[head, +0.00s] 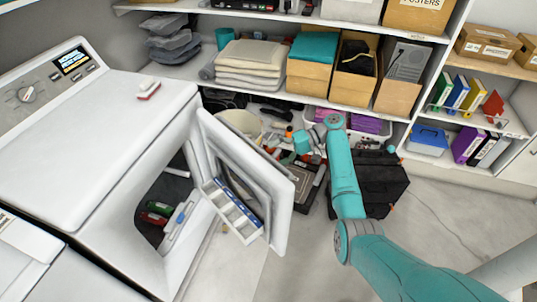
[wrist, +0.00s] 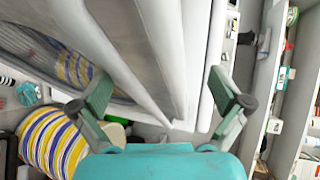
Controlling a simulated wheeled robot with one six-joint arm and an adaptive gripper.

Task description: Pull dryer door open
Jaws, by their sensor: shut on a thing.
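The white dryer (head: 105,125) stands on the left in the head view. Its door (head: 281,222) is swung well out from the body, and the dark opening (head: 160,195) shows. My gripper (head: 302,142) is at the far side of the door, near its upper edge; its fingertips are hidden in the head view. In the wrist view the gripper (wrist: 160,104) has its two fingers on either side of the pale door (wrist: 150,45) and is shut on it. The exact contact is hard to see.
Red and green items lie inside the opening. A red-and-white object (head: 148,88) sits on the dryer top. Shelving with boxes (head: 310,77) stands behind. A black case (head: 375,185) is on the floor beyond my arm.

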